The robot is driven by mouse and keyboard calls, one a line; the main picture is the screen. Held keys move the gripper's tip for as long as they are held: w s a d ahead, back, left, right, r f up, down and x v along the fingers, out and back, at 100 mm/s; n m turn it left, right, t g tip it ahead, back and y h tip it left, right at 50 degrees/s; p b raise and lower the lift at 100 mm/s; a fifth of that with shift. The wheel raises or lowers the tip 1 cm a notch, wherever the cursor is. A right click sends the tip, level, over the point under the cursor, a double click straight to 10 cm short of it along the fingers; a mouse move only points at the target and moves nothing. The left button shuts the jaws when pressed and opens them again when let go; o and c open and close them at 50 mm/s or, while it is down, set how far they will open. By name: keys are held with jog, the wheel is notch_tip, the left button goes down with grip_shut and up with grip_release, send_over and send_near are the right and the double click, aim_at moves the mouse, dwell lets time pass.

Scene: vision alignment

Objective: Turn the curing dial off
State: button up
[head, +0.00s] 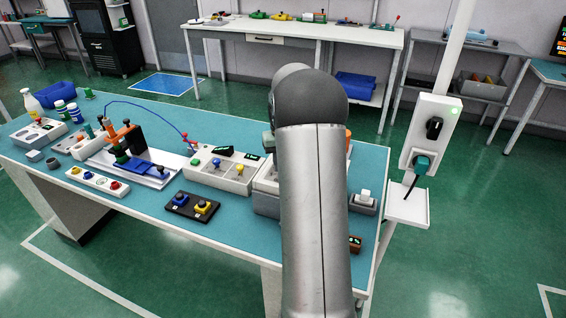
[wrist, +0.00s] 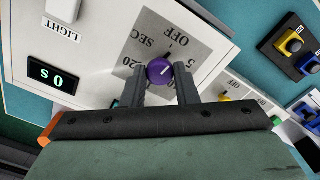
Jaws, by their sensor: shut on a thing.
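The curing dial is a purple knob (wrist: 159,72) on a grey printed face (wrist: 190,45) marked OFF, SEC and numbers. My gripper (wrist: 160,78) is shut on the knob, one dark finger on each side. The dial sits on a white box (wrist: 105,42) with a LIGHT label and a display (wrist: 52,77) reading 0 s. In the head view my arm hides the gripper, the dial and most of the box.
Beside it stands a box with green, yellow and blue knobs (head: 218,168). A black plate with blue and yellow buttons (head: 192,206) lies in front. A post with a socket box (head: 431,133) stands right of the teal table (head: 150,218). The table's front edge is mostly clear.

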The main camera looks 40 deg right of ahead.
jog(key=shift+r+n, duration=0.1)
jog(key=shift+n, duration=0.8)
jog(key=o, duration=1)
jog(key=shift+r, duration=0.1)
notch_tip(320, 180, up, 17)
jog(key=shift+r+b, duration=0.1)
jog(key=shift+b, duration=0.2)
jog(key=shift+a, duration=0.1)
